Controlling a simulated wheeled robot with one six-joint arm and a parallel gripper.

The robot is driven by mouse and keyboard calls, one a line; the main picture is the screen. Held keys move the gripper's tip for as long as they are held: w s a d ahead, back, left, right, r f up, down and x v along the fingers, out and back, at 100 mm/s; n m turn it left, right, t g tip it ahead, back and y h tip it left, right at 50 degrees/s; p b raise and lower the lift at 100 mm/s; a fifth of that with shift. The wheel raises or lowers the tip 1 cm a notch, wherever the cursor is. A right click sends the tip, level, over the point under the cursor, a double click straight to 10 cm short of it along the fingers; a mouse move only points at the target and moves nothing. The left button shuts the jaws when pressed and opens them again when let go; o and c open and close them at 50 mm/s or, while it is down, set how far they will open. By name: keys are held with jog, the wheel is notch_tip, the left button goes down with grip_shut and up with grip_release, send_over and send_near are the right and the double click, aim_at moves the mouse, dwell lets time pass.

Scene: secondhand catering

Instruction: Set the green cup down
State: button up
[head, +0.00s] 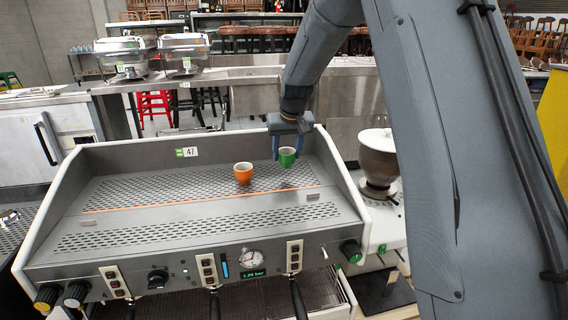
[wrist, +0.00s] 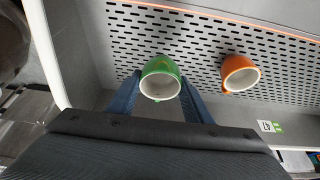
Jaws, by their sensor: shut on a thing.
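The green cup (head: 287,157) is at the right part of the perforated top of the coffee machine (head: 140,190). My gripper (head: 288,150) comes down from above with its blue fingers on both sides of the cup and is shut on it. In the wrist view the green cup (wrist: 160,80) sits between the fingertips, its white inside facing the camera. I cannot tell whether its base touches the perforated top. An orange cup (head: 243,173) stands on the same top, to the left of the green cup and apart from it.
The machine's raised rim (head: 345,185) borders the top at the right. A coffee grinder (head: 379,160) stands right of the machine. A tag marked 47 (head: 187,152) is on the back panel. The perforated top left of the orange cup is clear.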

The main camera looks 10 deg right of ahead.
aim_at(286, 162)
jog(key=shift+f, duration=1.9)
jog(key=shift+f, duration=0.1)
jog(key=o, duration=1.1)
jog(key=v, duration=1.2)
jog(key=s+d+f+g, duration=0.1)
jog(key=s+d+f, duration=0.1)
jog(key=s, duration=1)
jog(key=s+d+f+m+g, duration=0.1)
jog(key=s+f, duration=0.3)
jog(key=s, duration=0.9)
jog(key=s+d+f+m+g, duration=0.1)
jog(key=s+d+f+g, duration=0.1)
jog(key=s, duration=1)
jog(key=shift+s+d+f+g, duration=0.2)
jog(key=shift+d+f+g, duration=0.1)
jog(key=shift+d+f, duration=0.55)
jog(key=shift+a, duration=0.1)
